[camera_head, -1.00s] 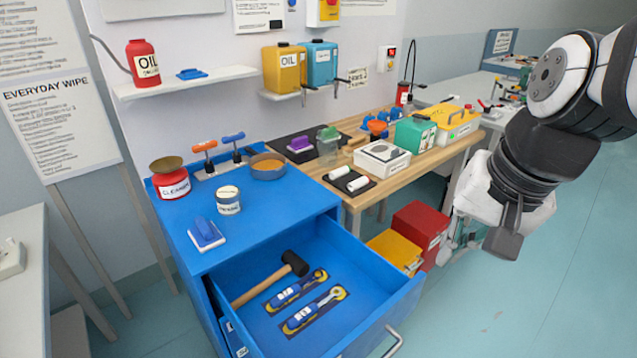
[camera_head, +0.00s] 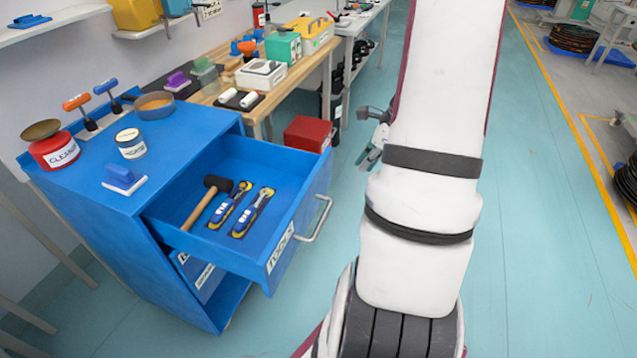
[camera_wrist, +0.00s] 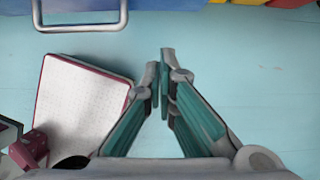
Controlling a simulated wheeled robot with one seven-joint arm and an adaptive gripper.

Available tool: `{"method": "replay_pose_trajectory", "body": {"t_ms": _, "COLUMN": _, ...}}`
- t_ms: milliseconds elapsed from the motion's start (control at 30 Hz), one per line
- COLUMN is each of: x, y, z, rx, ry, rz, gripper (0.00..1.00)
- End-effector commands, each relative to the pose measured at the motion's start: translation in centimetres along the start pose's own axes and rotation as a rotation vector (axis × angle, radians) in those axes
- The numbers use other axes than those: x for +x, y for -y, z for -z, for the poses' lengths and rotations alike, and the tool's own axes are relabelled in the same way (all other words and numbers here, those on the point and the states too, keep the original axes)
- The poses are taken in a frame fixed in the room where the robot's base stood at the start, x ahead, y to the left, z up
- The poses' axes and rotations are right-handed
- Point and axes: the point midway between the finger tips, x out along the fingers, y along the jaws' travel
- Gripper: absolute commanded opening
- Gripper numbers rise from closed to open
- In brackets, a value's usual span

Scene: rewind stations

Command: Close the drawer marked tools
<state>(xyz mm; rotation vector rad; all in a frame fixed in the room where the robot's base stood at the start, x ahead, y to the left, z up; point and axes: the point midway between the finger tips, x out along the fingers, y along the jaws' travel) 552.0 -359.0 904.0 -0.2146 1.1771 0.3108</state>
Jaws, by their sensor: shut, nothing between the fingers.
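The drawer marked TOOLS (camera_head: 281,250) is pulled well out of the blue cabinet (camera_head: 78,219), its label on the front panel. It holds a mallet and two yellow-and-blue tools (camera_head: 241,208). Its metal bar handle (camera_head: 318,220) is on the front; a bar handle (camera_wrist: 80,26) also shows at the upper left of the wrist view. My gripper (camera_head: 372,138) is right of the drawer, apart from it and partly behind my arm. In the wrist view my gripper (camera_wrist: 164,78) has its fingertips together over bare floor, with nothing held, right of and below the handle.
A wooden bench (camera_head: 222,107) with boxes stands behind the cabinet, a red box (camera_head: 306,134) below it. Floor right of the drawer is clear.

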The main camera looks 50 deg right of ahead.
Motion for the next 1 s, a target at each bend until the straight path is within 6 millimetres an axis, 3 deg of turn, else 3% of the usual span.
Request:
{"method": "replay_pose_trajectory", "body": {"t_ms": 267, "x": 3.0, "y": 0.0, "z": 0.2, "rx": 0.014, "ry": 0.001, "rz": -0.003, "gripper": 0.00}}
{"method": "replay_pose_trajectory", "body": {"t_ms": 633, "x": 10.3, "y": 0.0, "z": 0.2, "rx": 0.011, "ry": 0.002, "rz": -0.004, "gripper": 0.00}}
{"method": "replay_pose_trajectory", "body": {"t_ms": 800, "x": 10.9, "y": 0.1, "z": -2.2, "rx": 0.005, "ry": 0.001, "rz": 0.000, "gripper": 0.00}}
{"method": "replay_pose_trajectory", "body": {"t_ms": 1000, "x": 11.5, "y": 0.1, "z": -3.5, "rx": 0.008, "ry": 0.001, "rz": 0.000, "gripper": 0.00}}
